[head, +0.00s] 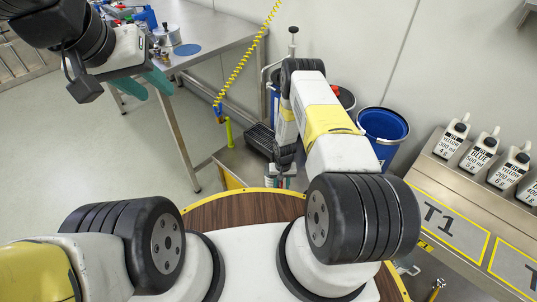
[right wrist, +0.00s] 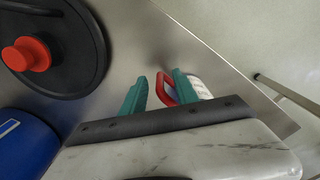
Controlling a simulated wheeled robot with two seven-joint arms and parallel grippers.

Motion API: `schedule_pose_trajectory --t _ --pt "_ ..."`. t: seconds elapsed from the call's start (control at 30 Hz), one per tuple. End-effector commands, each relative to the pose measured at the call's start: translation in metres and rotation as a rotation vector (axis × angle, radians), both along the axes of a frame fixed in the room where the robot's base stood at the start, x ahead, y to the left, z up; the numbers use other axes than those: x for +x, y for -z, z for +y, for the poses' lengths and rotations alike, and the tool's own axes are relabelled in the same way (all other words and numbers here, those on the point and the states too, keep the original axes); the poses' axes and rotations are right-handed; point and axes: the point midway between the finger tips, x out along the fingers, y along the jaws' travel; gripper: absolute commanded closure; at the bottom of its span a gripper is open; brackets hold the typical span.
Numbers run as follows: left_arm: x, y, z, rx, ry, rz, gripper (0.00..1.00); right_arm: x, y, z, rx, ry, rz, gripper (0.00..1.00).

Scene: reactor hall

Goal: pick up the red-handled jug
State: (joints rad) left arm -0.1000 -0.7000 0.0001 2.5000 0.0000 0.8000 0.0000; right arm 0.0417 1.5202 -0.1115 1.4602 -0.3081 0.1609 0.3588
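The red-handled jug shows in the right wrist view as a white body (right wrist: 199,90) with a red handle (right wrist: 166,92). It is partly hidden by my right gripper (right wrist: 158,90), whose two teal fingers are apart with the handle in the gap between them. The handle looks close to one finger; I cannot tell whether it touches. In the head view, my right arm reaches down over the steel surface and mostly hides the jug and fingertips. My left gripper (head: 136,86) is at the upper left, its teal fingers apart and empty, in front of a steel table.
A black lid with a red knob (right wrist: 28,54) and a blue container (right wrist: 22,145) lie beside the right gripper. A blue bin (head: 383,128) stands behind the right arm. Several labelled white bottles (head: 452,136) stand on the right bench (head: 440,178). A steel table (head: 215,32) is at the back left.

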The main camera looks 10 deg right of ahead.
Motion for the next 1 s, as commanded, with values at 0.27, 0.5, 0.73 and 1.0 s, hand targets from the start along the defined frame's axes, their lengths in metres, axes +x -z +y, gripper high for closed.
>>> schedule_pose_trajectory --t 0.27,0.5,0.73,1.0 --pt "0.0000 0.0000 0.0000 0.000 0.000 0.000 0.64 -0.0001 -0.0004 0.0000 0.000 0.000 0.000 1.00" --pt "0.0000 0.0000 0.0000 0.000 0.000 0.000 0.64 -0.0001 -0.0005 0.0000 0.000 0.000 0.000 1.00" --pt "0.0000 0.0000 0.0000 0.000 0.000 0.000 0.64 0.0000 -0.0005 0.0001 0.000 0.000 0.000 1.00" --pt "0.0000 0.0000 0.0000 0.000 0.000 0.000 0.64 0.0001 -0.0006 0.0001 0.000 0.000 0.000 1.00"
